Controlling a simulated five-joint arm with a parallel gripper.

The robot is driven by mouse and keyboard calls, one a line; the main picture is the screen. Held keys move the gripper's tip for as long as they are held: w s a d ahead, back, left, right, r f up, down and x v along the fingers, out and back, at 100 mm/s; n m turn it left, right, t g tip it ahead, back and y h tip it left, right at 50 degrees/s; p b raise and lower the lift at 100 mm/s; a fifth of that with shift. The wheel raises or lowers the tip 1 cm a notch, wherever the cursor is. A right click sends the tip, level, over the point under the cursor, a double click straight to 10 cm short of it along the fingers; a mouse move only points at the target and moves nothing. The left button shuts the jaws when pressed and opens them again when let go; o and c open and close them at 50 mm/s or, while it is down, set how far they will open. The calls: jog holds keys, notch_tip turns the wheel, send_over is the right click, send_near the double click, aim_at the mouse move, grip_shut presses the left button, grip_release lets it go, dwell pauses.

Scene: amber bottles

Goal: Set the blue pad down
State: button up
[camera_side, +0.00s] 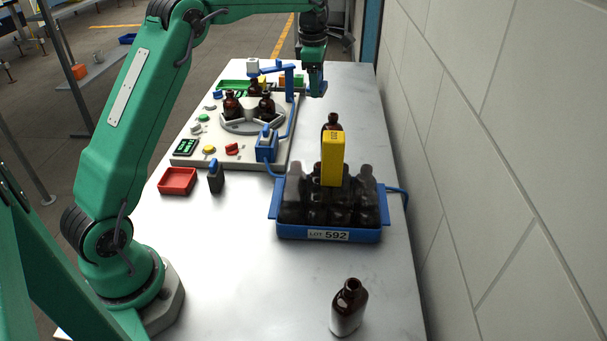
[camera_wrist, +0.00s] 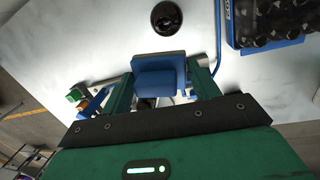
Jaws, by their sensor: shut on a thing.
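The blue pad (camera_wrist: 160,79) sits between the two green fingers of my gripper (camera_wrist: 163,88) in the wrist view. A flat grey-brown face shows along its far edge. In the side view my gripper (camera_side: 316,90) points down near the far right of the table, with blue showing between its fingers. It is shut on the pad. The pad appears to be above the white tabletop (camera_side: 345,95); the exact gap is hard to tell. A dark amber bottle (camera_side: 332,121) stands on the near side of the gripper; it also shows in the wrist view (camera_wrist: 169,17).
A blue crate (camera_side: 330,234) labelled LOT 592 holds several dark bottles, with a yellow block (camera_side: 332,158) above them. A turntable station (camera_side: 215,150) with bottles stands left of my gripper. A red tray (camera_side: 177,181) and a lone bottle (camera_side: 348,307) are nearer. A wall runs along the right.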

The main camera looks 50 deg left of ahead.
jog(key=s+d+f, duration=0.2)
jog(key=s+d, duration=0.4)
jog(key=s, duration=0.7)
jog(key=s+d+f, duration=0.2)
jog(key=s+d, duration=0.3)
jog(key=s, duration=0.7)
jog(key=shift+s+d+f, duration=0.1)
jog(key=shift+s+f, duration=0.1)
jog(key=shift+f, duration=0.75)
jog(key=shift+s+d+f, duration=0.1)
jog(key=shift+s+f, duration=0.05)
jog(key=shift+f, duration=0.75)
jog(key=shift+s+f, duration=0.2)
jog(key=shift+f, duration=0.75)
jog(key=shift+a, duration=0.1)
jog(key=a+f, duration=0.2)
jog(key=a, duration=0.1)
jog(key=w+a+f, duration=0.1)
jog(key=a+f, duration=0.1)
jog(key=a, duration=0.2)
jog(key=a+f, duration=0.3)
jog(key=a, duration=0.1)
jog(key=shift+w+a, duration=0.2)
jog(key=shift+w, duration=0.2)
jog(key=shift+f, duration=0.1)
jog(key=shift+f, duration=1.9)
